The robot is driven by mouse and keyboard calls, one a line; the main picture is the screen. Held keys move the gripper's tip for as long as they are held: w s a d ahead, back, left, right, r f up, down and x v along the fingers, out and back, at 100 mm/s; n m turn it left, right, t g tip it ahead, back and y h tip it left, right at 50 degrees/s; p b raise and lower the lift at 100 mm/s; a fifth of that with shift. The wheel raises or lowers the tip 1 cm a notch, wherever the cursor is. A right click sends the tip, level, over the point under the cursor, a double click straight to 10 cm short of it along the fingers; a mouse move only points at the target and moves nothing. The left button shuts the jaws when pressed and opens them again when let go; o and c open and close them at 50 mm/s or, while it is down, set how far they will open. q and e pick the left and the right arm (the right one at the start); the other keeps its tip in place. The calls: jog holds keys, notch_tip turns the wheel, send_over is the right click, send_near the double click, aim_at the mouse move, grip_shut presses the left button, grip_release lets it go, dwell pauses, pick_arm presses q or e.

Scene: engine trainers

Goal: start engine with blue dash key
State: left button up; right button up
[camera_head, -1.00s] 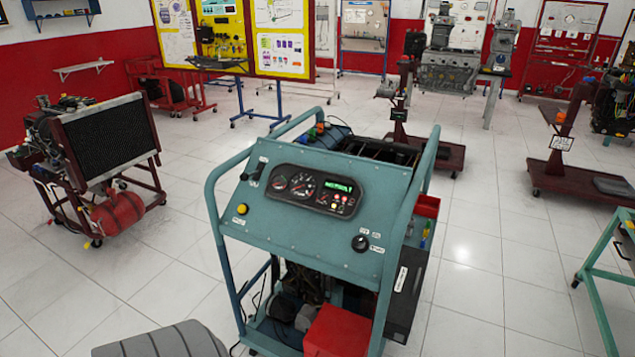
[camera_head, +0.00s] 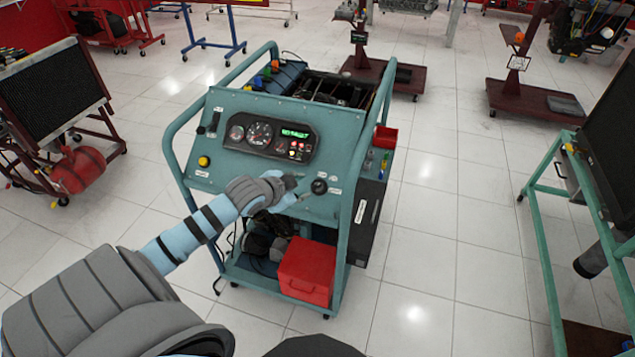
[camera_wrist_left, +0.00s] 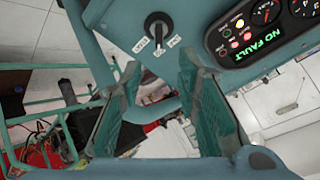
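The blue-teal engine trainer (camera_head: 235,165) stands ahead of me with a sloped dash panel. Its key switch (camera_head: 319,186) is a round black knob low on the right of the panel. In the left wrist view the black key (camera_wrist_left: 157,22) sits between small white labels. My left gripper (camera_head: 298,191) is just left of the key in the head view. In the wrist view the left gripper (camera_wrist_left: 158,75) has its two teal fingers apart, with nothing between them; the key lies beyond the tips, apart from them. My right gripper is not in view.
The gauge cluster (camera_head: 268,138) has a green display that reads NO FAULT in the wrist view (camera_wrist_left: 258,48). A yellow button (camera_head: 204,161) is on the panel's left. A red box (camera_head: 307,272) sits on the lower shelf. Tiled floor (camera_head: 440,250) is clear to the right.

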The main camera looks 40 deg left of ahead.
aim_at(316, 186)
pick_arm(q)
jog(key=b+x, duration=0.3)
jog(key=x, duration=0.8)
jog(key=shift+w+f, duration=0.1)
jog(key=shift+f, duration=0.25)
jog(key=shift+w+f, duration=0.25)
jog(key=shift+w, duration=0.15)
jog(key=shift+c, duration=0.4)
grip_shut()
jog(key=shift+s+r, duration=0.1)
jog(key=shift+s, duration=0.05)
